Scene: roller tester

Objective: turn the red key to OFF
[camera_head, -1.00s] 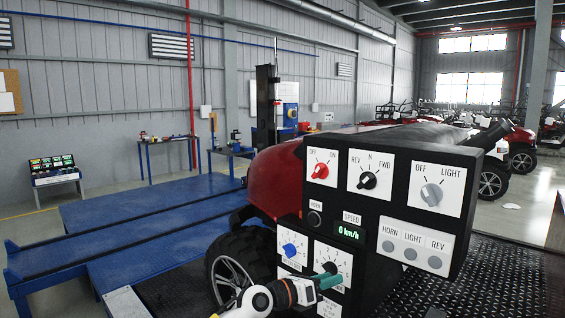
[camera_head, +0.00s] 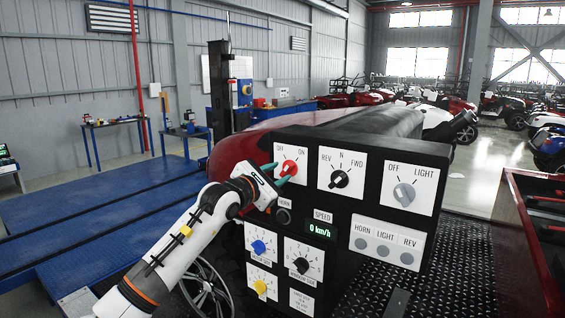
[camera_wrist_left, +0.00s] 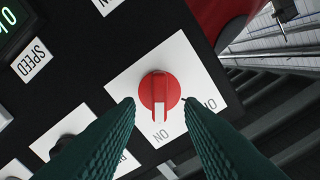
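The red key (camera_head: 289,167) is a round red knob on a white OFF/ON plate at the upper left of the black control panel (camera_head: 432,181). In the left wrist view the red key (camera_wrist_left: 160,92) has its white-marked bar pointing down at the ON lettering. My left gripper (camera_head: 276,174) is at the key in the head view, its green fingers partly covering the plate. In the wrist view its fingertips (camera_wrist_left: 159,101) are open, one on each side of the key's bar, with visible gaps. Part of the OFF label is hidden there. My right gripper is not in view.
A black REV/N/FWD knob (camera_head: 340,178) sits right of the key, and the HORN button (camera_head: 283,216) lies just below it. Blue and yellow knobs are lower down, near my left arm. A red tray (camera_head: 520,230) stands at the right.

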